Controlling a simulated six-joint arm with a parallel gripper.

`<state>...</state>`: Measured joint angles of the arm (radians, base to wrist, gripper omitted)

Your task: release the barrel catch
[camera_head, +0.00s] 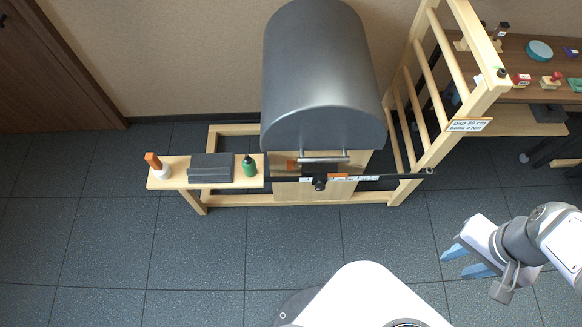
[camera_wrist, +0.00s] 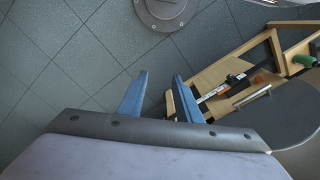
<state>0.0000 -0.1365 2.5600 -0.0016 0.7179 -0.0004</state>
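The dark grey barrel (camera_head: 320,75) stands on a pale wooden frame with a ladder on its right. Below its front edge are a metal handle bar (camera_head: 324,159), a small orange-brown piece (camera_head: 292,165) and a black knob (camera_head: 319,184) on a labelled black rail (camera_head: 385,177). I cannot tell for certain which of these is the catch. In the wrist view the barrel (camera_wrist: 295,115) and handle bar (camera_wrist: 252,94) show at the right. My gripper (camera_head: 455,263) has blue fingers, open and empty, over the floor at lower right, well apart from the barrel; its fingers also show in the wrist view (camera_wrist: 160,76).
A wooden side shelf (camera_head: 175,181) at left carries an orange-topped bottle (camera_head: 155,164), a dark block (camera_head: 211,168) and a green bottle (camera_head: 249,167). The ladder (camera_head: 450,110) has a sign (camera_head: 470,126). A table (camera_head: 515,62) with small items stands behind it. The front floor is clear.

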